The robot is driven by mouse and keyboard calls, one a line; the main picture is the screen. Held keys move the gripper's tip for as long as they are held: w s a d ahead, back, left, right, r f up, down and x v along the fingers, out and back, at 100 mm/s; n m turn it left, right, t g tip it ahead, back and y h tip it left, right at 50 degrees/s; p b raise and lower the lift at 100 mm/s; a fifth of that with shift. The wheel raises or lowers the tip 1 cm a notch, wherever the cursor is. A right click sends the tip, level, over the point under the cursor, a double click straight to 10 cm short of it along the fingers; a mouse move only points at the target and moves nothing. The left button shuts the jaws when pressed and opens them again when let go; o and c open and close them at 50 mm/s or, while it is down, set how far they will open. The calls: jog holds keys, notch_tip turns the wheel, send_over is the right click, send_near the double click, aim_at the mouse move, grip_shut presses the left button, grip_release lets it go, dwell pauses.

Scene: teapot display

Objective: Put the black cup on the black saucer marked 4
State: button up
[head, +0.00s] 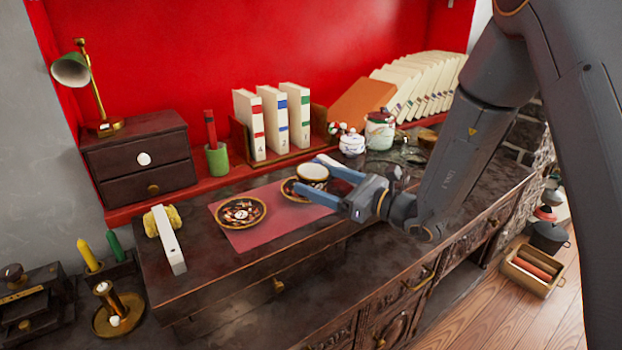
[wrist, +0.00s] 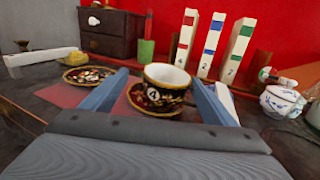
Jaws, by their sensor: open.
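The black cup (wrist: 165,88) has a pale inside, a gold rim, a floral pattern and a white disc with a 4. In the wrist view it appears to stand upright on a dark patterned saucer (wrist: 134,97). That saucer's number is hidden. In the head view the cup (head: 312,173) and saucer (head: 289,186) are partly covered by my gripper (head: 306,174). My gripper is open, its blue fingers on either side of the cup; contact cannot be told. Another black saucer (head: 241,212) with a white number disc lies empty to the left.
Both saucers lie on a red mat (head: 270,234) on the dark cabinet top. A white bar-like object (head: 168,240) lies left. Numbered books (head: 270,122) and a green cup (head: 217,159) stand behind. White jars (head: 352,144) stand at back right.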

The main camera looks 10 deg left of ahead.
jog(key=v, duration=0.8)
jog(key=shift+s+d+b, duration=0.1)
jog(key=shift+d+b, duration=0.25)
jog(key=shift+b, duration=0.05)
jog(key=shift+s, duration=0.1)
